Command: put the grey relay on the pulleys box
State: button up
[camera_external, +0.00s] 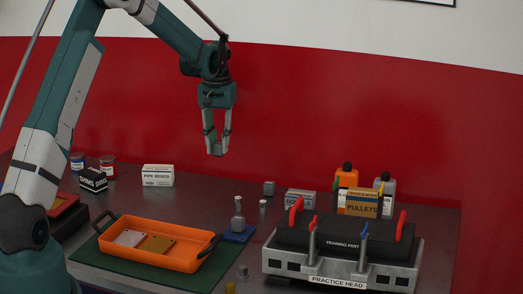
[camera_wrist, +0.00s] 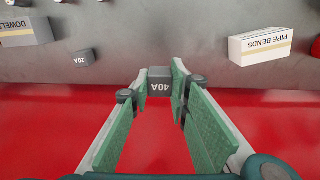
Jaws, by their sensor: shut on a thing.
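My gripper (camera_external: 216,149) is high above the back of the table, left of the middle, with its fingers pointing down. It is shut on a small dark grey relay (camera_wrist: 158,88) marked 40A, which sits between the fingertips in the wrist view. The pulleys box (camera_external: 361,203), an orange and pale carton, is at the back right behind the practice head, well to the right of and below my gripper. A second grey relay (camera_wrist: 84,57), marked 20A, stands on the table; it also shows in the external view (camera_external: 269,188).
The practice head (camera_external: 340,262) with red and blue handles stands in front of the pulleys box. Bottles (camera_external: 346,177) stand behind it. The dowels box (camera_external: 300,198) is to its left. A pipe bends box (camera_external: 158,175) and an orange tray (camera_external: 190,262) are on the left.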

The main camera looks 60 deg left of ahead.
jog(key=w+d+r+p, duration=0.2)
jog(key=w+d+r, duration=0.2)
jog(key=w+d, duration=0.6)
notch_tip(320, 180, up, 9)
jog(key=p, duration=0.6)
send_over(366, 193)
jog(key=shift+a, duration=0.1)
jog(key=shift+f, duration=3.15)
jog(key=shift+f+p, duration=0.4)
jog(key=shift+f, duration=1.45)
jog(key=shift+f, duration=0.15)
